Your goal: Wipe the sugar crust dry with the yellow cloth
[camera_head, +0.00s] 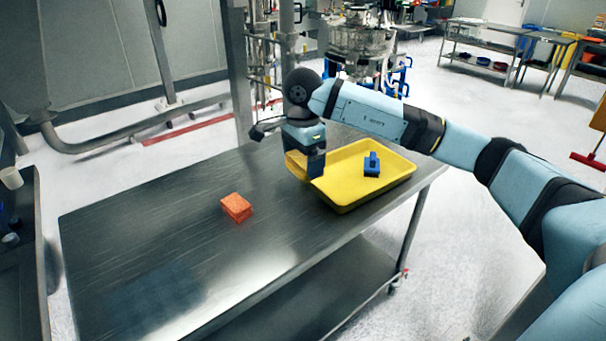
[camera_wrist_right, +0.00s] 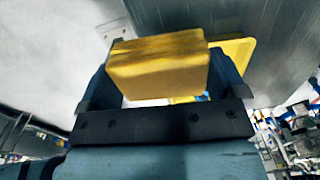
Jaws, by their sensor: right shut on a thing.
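My right gripper (camera_head: 306,172) is shut on the yellow cloth (camera_head: 296,164), just left of the yellow tray on the steel table. The cloth looks like a thick folded block; it also shows between the fingers in the right wrist view (camera_wrist_right: 158,65). In the head view the gripper partly hides it, and I cannot tell whether it touches the table. No clear sugar crust shows; a darker bluish patch (camera_head: 155,298) lies on the table's near left part, and I cannot tell what it is. My left gripper is out of view.
The steel table (camera_head: 160,220) carries an orange block (camera_head: 236,207) near its middle and a yellow tray (camera_head: 345,200) with a blue tool (camera_head: 372,165) in it. Bare tabletop lies left of the orange block. Metal machinery (camera_head: 360,45) stands behind the table.

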